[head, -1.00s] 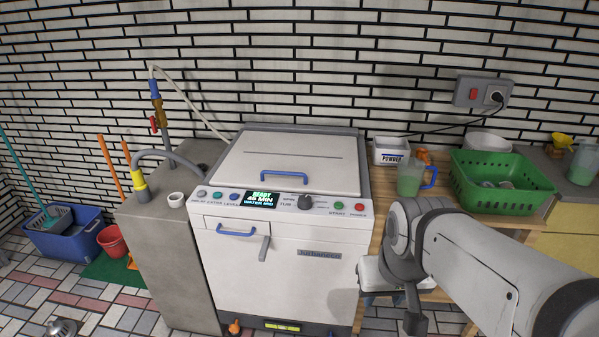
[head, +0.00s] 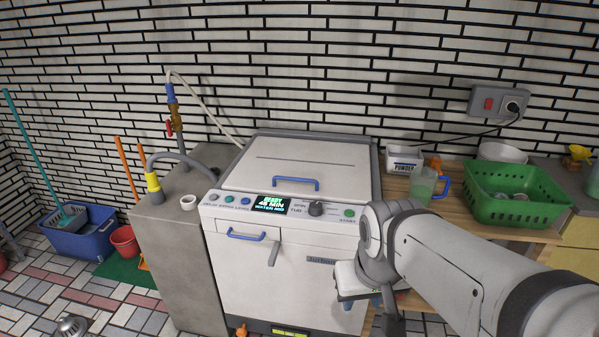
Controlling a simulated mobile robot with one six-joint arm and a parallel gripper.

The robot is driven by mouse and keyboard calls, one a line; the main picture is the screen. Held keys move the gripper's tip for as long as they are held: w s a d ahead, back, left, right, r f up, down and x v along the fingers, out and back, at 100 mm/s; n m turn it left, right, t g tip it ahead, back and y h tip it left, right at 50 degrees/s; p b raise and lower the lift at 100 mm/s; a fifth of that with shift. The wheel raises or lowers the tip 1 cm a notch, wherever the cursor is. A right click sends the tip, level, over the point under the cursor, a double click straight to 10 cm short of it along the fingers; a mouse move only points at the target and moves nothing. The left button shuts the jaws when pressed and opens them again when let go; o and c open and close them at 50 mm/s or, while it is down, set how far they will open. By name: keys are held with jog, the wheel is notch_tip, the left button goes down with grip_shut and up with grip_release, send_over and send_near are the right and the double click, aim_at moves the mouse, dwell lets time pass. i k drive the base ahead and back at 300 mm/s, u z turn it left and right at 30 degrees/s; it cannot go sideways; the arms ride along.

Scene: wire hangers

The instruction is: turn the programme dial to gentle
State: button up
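The washing machine (head: 297,258) is white, with a closed lid and a blue lid handle. Its programme dial (head: 316,208) is a dark round knob on the sloped control panel, right of the lit display (head: 271,203). The display reads READY, 45 MIN and a water line. The dial's pointer and markings are too small to read. A green button (head: 349,213) marked START is right of the dial. My arm comes in from the lower right, in front of the machine's right side. My gripper (head: 392,328) hangs low there, cut by the bottom edge; its fingers cannot be made out.
A wooden table at right holds a powder box (head: 404,160), a jug (head: 423,186) and a green basket (head: 514,194). A concrete block (head: 178,262) with tap and hose stands at left. My arm covers the panel's right end.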

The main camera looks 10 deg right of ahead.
aim_at(316, 208)
jog(key=i, duration=0.95)
